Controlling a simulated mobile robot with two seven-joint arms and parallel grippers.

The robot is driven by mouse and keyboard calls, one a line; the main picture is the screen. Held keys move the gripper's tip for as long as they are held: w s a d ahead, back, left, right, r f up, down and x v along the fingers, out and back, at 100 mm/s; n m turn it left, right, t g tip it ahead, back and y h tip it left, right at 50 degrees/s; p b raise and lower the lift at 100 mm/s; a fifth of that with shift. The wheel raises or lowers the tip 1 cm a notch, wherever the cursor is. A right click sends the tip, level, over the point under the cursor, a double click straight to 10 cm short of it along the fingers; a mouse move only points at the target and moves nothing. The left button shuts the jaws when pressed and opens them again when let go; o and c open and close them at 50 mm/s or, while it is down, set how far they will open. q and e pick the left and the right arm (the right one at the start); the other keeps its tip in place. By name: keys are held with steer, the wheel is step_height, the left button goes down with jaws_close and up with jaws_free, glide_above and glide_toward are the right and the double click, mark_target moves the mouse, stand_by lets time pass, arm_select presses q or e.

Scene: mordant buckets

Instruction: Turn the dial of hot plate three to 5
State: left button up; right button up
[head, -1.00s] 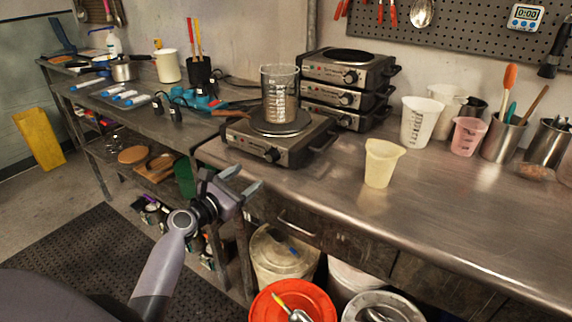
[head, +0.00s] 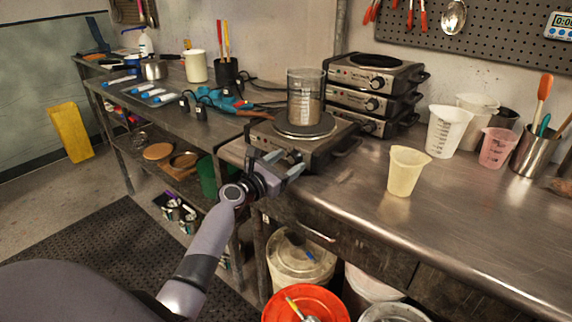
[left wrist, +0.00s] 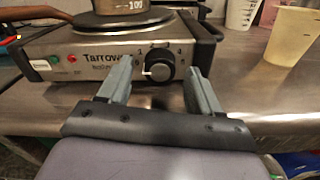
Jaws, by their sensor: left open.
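A single hot plate (head: 335,142) stands at the left end of the steel bench with a glass beaker (head: 305,98) on its round plate. I cannot read a number marking it as three. In the left wrist view its front panel shows a black dial (left wrist: 159,65) with a pale pointer line, and red and green lights to the left. Some scale marks are too small to read. My left gripper (head: 286,163) is open and empty in front of this panel. In the left wrist view its fingers frame the dial, one on each side; contact cannot be told. My right gripper is out of view.
Several more hot plates (head: 372,88) are stacked behind, each with a dial. A cream beaker (head: 407,171) stands to the right, before other jugs and a utensil pot (head: 530,152). Below the bench are buckets, one with a red top (head: 300,301).

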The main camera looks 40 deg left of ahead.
arm_select(q)
steer(key=c, duration=1)
steer(key=shift+c, duration=0.2)
